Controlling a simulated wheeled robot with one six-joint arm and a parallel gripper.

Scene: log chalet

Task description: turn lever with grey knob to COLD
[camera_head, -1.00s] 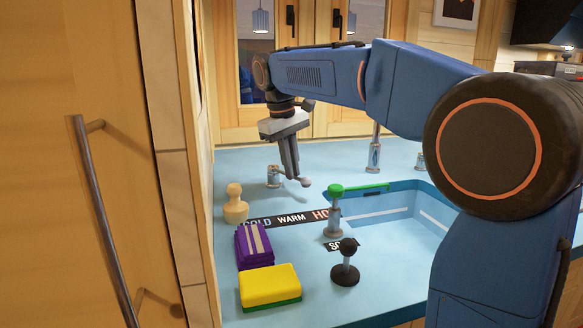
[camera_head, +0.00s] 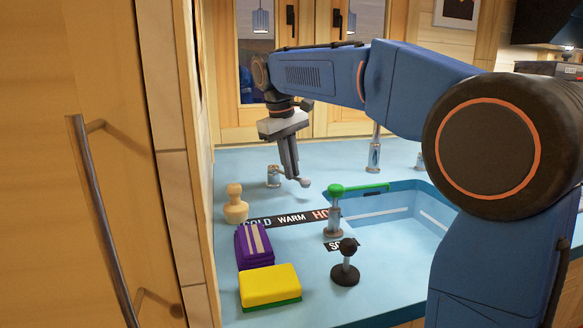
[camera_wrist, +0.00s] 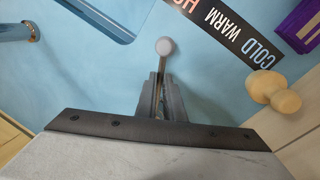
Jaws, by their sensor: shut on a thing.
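The lever has a round grey knob (camera_head: 305,183) at its tip and a short metal base (camera_head: 273,176) behind. My gripper (camera_head: 294,177) is shut on the lever's thin arm, just behind the knob. In the wrist view the grey knob (camera_wrist: 165,46) sticks out past my fingertips (camera_wrist: 161,76), and the rod runs between the fingers. A black label strip (camera_head: 291,218) reads COLD, WARM and HOT from left to right. In the wrist view the knob lies off the HOT end of the strip (camera_wrist: 222,27), apart from COLD.
A wooden peg-like object (camera_head: 235,205) stands near COLD. A purple block (camera_head: 254,246) and a yellow sponge (camera_head: 269,286) lie in front. Blue counter (camera_head: 225,160) is clear behind.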

